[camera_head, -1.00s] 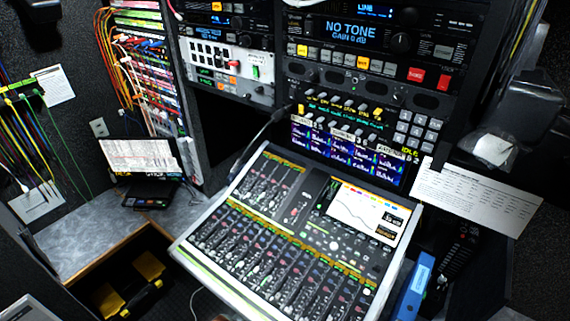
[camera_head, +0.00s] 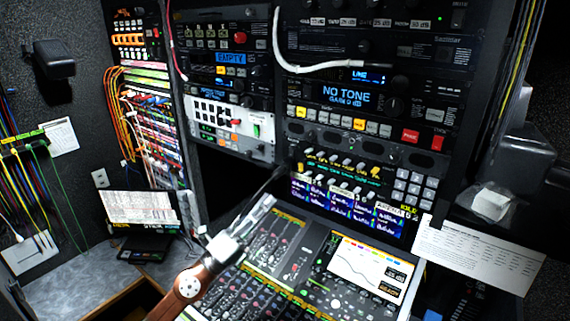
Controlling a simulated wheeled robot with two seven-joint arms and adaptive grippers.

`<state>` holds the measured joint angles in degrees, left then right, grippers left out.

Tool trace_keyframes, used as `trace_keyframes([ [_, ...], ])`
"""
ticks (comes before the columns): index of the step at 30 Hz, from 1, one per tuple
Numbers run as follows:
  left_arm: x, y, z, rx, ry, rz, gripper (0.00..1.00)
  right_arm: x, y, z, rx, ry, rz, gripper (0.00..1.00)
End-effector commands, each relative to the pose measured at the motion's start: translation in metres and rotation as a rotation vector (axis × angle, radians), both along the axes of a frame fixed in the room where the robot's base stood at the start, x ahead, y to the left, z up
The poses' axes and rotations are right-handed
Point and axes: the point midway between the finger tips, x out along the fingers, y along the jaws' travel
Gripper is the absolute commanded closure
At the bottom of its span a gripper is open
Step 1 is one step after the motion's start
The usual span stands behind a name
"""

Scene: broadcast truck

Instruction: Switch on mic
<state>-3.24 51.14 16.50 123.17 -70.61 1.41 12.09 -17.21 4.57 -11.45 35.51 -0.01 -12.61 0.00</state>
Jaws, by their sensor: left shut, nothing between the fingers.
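A thin dark gooseneck, which looks like the mic (camera_head: 280,174), rises in front of the rack behind the mixing console (camera_head: 322,296). My left gripper (camera_head: 266,203) comes in from the lower left over the console, its fingers pointing up and right. It is shut and empty. Its tips overlap the lower part of the gooseneck in the picture; I cannot tell whether they touch. The gripper and forearm hide the console's left part. No mic switch can be made out for certain. My right gripper is not in view.
A rack with a white button panel (camera_head: 222,118) and a "NO TONE" display (camera_head: 345,93) stands behind the console. A white curved tube (camera_head: 325,68) crosses the upper rack. A small laptop (camera_head: 140,212) sits on the left grey counter. A paper sheet (camera_head: 478,260) hangs at right.

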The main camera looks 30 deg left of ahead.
Motion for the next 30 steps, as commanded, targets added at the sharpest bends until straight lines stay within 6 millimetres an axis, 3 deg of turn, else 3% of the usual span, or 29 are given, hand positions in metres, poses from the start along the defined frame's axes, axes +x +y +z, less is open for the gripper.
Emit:
trace_keyframes([
  [2,0.011,-0.026,0.014,0.297,0.002,-0.006,1.0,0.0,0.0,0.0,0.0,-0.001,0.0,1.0],
  [5,0.029,-0.028,0.015,0.627,0.056,0.049,1.0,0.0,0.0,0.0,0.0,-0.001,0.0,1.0],
  [9,0.051,0.011,0.024,0.945,0.173,0.2,1.0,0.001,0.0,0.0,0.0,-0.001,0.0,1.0],
  [12,0.057,0.044,0.037,1.068,0.25,0.307,1.0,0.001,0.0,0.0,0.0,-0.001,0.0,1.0],
  [18,0.057,0.077,0.05,1.15,0.325,0.41,1.0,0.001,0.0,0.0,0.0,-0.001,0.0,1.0],
  [30,0.061,0.078,0.05,1.151,0.328,0.409,1.0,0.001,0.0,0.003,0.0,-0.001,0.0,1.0],
])
